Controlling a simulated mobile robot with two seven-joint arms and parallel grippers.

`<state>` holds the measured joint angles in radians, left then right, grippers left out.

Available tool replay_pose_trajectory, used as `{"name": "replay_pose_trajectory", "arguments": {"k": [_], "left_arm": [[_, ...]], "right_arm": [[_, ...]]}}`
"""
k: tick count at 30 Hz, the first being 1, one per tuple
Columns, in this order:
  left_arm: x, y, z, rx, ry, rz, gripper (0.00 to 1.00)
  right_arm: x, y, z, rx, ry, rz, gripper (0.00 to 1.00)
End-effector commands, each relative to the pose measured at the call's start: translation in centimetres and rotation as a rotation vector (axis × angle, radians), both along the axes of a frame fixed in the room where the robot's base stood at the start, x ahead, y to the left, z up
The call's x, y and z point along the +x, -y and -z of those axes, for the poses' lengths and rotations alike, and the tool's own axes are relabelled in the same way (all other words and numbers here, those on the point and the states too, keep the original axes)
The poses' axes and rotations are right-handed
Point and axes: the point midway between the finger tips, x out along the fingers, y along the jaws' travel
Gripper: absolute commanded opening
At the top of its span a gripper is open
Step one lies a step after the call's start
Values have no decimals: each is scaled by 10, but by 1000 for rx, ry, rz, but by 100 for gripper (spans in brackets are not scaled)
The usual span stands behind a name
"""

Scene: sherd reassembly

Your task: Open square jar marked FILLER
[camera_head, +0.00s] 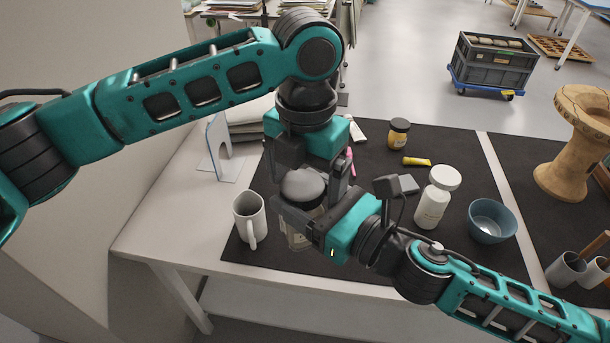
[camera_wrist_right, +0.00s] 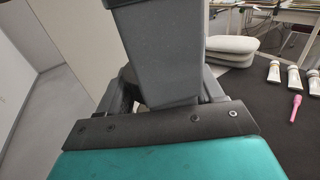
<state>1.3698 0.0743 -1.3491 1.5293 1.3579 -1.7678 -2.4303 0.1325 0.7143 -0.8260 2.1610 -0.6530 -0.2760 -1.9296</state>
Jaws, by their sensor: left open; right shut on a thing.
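A jar (camera_head: 297,240) with a clear or pale body and a rounded grey lid (camera_head: 302,187) stands on the dark mat near its left end. Part of a label shows, but I cannot read it. My right gripper (camera_head: 306,207) comes in from the right and is shut on the jar body below the lid. My left gripper (camera_head: 313,170) points down from above, open, with its fingers at the lid's far side and right. I cannot tell whether they touch it. In the right wrist view, dark gripper parts hide the jar.
A white mug (camera_head: 250,217) stands just left of the jar. Right of it are a white bottle (camera_head: 437,197), a blue bowl (camera_head: 491,221) and a wooden spool (camera_head: 577,145). The dark mat (camera_head: 455,145) is bare at back right.

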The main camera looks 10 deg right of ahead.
Motion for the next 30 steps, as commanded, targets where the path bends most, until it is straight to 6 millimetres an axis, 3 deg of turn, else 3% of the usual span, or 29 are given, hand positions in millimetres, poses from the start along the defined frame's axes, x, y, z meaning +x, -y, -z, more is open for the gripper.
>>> {"name": "replay_pose_trajectory", "arguments": {"k": [8,17,30], "left_arm": [[1,0,-3,-1,1,-1,94],[1,0,-39,-1,2,-2,94],[1,-4,-77,4,6,-1,90]], "right_arm": [[0,0,-2,3,4,-1,0],[0,0,-2,2,5,-1,0],[0,0,-2,1,4,-1,0]]}}
